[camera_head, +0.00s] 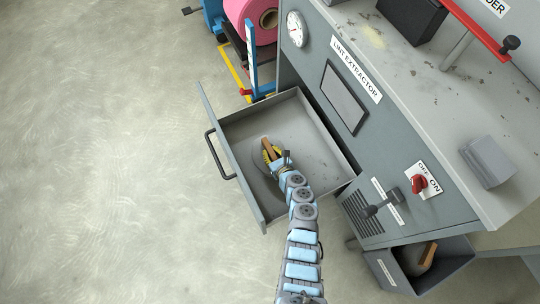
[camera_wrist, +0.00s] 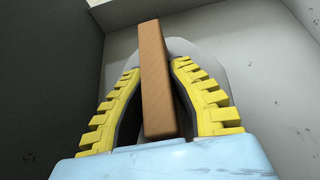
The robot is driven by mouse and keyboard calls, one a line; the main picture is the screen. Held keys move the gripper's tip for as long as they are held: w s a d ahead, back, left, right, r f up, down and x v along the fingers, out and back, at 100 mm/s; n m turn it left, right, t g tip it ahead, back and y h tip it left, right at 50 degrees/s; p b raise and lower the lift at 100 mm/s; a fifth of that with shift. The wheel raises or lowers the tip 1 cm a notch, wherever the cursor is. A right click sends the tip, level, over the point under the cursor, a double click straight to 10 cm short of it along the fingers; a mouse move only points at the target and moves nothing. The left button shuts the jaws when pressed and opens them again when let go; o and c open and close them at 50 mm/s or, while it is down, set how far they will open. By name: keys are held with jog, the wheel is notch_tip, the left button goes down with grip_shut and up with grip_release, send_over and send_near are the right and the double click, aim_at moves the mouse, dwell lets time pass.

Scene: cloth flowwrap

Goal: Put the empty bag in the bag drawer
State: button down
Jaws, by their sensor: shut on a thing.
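The bag is a grey, limp-looking piece with an orange-brown strip (camera_head: 267,148); the strip also shows large in the wrist view (camera_wrist: 157,85). My gripper (camera_head: 272,154) has yellow ribbed fingers on both sides of this strip and is shut on the bag, with grey material spread behind the fingertips (camera_wrist: 159,67). My gripper and the bag are inside the outline of a pulled-out grey drawer (camera_head: 304,125) in the machine front. I cannot tell whether the bag touches the drawer floor. A lower open drawer (camera_head: 392,283) holds a similar grey piece with an orange-brown strip (camera_head: 428,256).
The lint extractor cabinet (camera_head: 330,60) stands right of the drawer, with a gauge (camera_head: 296,29), a lever (camera_head: 383,203) and a red switch (camera_head: 418,184). A pink roll (camera_head: 250,20) is at the top. The floor (camera_head: 100,160) at left is clear.

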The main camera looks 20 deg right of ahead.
jog(key=shift+w+f+b, duration=0.25)
jog(key=shift+f+b, duration=0.2)
jog(key=shift+f, duration=0.1)
jog(key=shift+f+b, duration=1)
jog(key=shift+f, duration=0.3)
jog(key=shift+f, duration=0.15)
jog(key=c, duration=1.1)
grip_release()
